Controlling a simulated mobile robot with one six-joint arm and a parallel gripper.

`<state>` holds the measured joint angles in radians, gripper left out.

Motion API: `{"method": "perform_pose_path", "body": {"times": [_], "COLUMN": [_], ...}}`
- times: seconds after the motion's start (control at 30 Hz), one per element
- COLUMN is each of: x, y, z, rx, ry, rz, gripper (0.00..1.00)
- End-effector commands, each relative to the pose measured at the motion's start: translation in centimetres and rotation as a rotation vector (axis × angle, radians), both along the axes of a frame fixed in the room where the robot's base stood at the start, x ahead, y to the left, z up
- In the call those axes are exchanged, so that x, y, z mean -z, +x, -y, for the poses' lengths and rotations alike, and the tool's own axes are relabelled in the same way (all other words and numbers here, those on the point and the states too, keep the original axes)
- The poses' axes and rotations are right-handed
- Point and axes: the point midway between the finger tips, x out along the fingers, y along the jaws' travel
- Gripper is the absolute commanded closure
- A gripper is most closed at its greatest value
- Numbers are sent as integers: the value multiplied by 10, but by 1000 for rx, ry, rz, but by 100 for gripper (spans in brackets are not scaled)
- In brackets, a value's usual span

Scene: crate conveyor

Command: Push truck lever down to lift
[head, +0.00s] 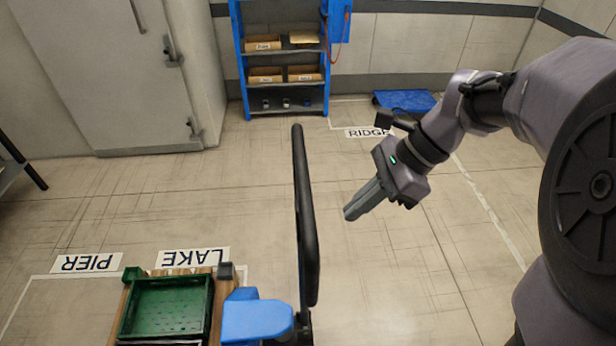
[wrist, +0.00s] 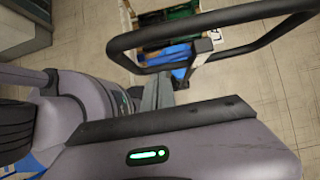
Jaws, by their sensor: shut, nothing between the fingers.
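The truck has a blue body (head: 258,318) and a tall black loop handle (head: 305,215), seen nearly edge-on in the head view. In the wrist view the handle (wrist: 255,42) shows as a wide black loop, with a grey stem (wrist: 203,46) below its middle. I cannot make out the lever clearly in either view. My gripper (head: 352,213) is shut and empty, to the right of the handle in the head view and apart from it. Its grey fingers (wrist: 158,92) also show in the wrist view, where they point toward the handle.
A green crate (head: 135,322) sits on a wooden pallet at the lower left, beside floor labels PIER (head: 87,263) and LAKE (head: 193,257). A blue shelf rack (head: 242,70) stands at the back. A blue platform (head: 405,101) lies near the RIDGE label. The middle floor is clear.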

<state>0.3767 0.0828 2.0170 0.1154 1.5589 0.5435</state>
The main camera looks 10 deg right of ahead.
Motion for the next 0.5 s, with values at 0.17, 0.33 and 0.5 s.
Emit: {"method": "perform_pose_path", "body": {"times": [0.17,0.33,0.5], "x": [36,68,93], "y": [0,0,1], "z": [-21,-42,-60], "rx": [-5,-6,-4], "ry": [0,0,-1], "rz": [-2,-1,-1], "gripper": [100,100,100]}}
